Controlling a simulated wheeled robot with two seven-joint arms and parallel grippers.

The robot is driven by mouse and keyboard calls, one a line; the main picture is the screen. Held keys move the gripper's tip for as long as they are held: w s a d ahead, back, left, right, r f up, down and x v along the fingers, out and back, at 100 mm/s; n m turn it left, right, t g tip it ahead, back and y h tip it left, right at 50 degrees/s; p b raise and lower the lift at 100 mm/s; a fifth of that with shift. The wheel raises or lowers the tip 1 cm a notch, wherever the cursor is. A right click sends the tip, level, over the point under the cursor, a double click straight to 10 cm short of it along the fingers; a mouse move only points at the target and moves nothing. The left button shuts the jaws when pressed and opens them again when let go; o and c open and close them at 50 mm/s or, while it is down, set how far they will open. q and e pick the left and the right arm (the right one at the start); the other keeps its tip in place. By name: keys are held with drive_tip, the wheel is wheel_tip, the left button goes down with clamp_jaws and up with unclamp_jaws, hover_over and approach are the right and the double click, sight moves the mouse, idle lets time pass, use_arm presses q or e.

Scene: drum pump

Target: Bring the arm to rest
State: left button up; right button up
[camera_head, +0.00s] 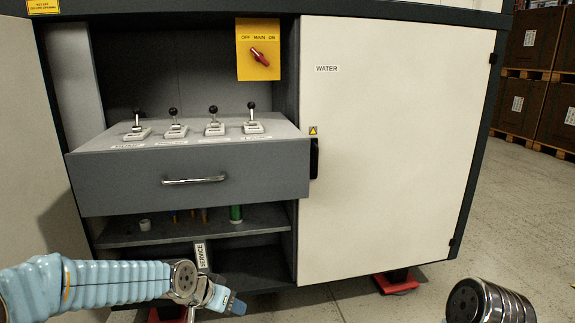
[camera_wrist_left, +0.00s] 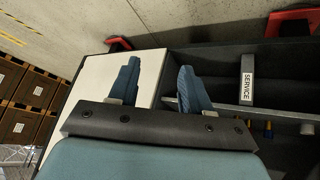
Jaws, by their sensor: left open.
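My left arm (camera_head: 90,284) comes in from the lower left, in a light blue sleeve. My left gripper (camera_head: 232,304) is in front of the lower part of the cabinet, below the drawer. In the left wrist view the two blue fingers of the left gripper (camera_wrist_left: 157,80) stand apart with nothing between them. A rounded metal part of my right arm (camera_head: 490,302) shows at the lower right. The right gripper is not in view.
The cabinet has a pulled-out grey drawer (camera_head: 190,172) with several levers on top, a closed WATER door (camera_head: 400,140) and a red main switch (camera_head: 260,57). A shelf (camera_head: 170,231) below holds small items. Red feet (camera_head: 396,284) stand on the floor. Crates (camera_head: 530,50) stand at right.

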use_arm(q)
drive_tip(key=s+d+f+n+g+p, duration=0.1)
drive_tip(key=s+f+n, duration=0.1)
drive_tip(key=s+f, duration=0.5)
drive_tip(key=s+d+f+n+g+p, duration=0.1)
drive_tip(key=s+f+g, duration=0.1)
drive_tip(key=f, duration=0.9)
drive_tip(key=s+f+n+g, duration=0.1)
drive_tip(key=s+f, duration=0.3)
drive_tip(key=s, duration=0.3)
drive_tip(key=s+f+n+g+p, duration=0.1)
drive_tip(key=s+f+n, duration=0.1)
drive_tip(key=s+f, duration=0.3)
drive_tip(key=shift+s+f, duration=0.3)
drive_tip(key=shift+s, duration=0.9)
drive_tip(key=shift+c, duration=0.4)
